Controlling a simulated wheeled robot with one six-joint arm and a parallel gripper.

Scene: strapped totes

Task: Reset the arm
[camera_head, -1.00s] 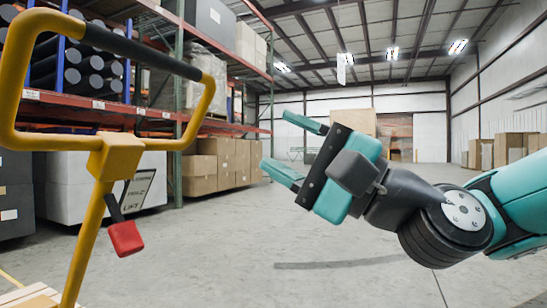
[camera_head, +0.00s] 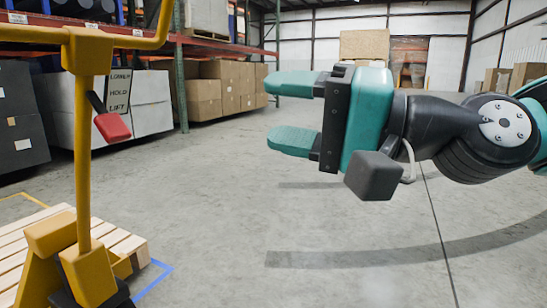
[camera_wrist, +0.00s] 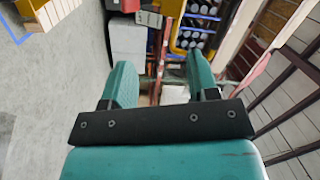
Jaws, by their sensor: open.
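My gripper (camera_head: 292,113) is open and empty in the head view. Its two teal fingers point left, one above the other with a wide gap between them. My arm reaches in from the right edge. In the wrist view my gripper (camera_wrist: 158,82) shows its two teal fingers apart, with nothing between them. The shelving and the yellow handle lie beyond the fingers there.
A yellow pallet jack (camera_head: 83,150) with a red lever (camera_head: 113,127) stands at the left, by a wooden pallet (camera_head: 125,243). Cardboard boxes (camera_head: 225,88) sit under the rack behind. The concrete floor (camera_head: 225,220) between is clear.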

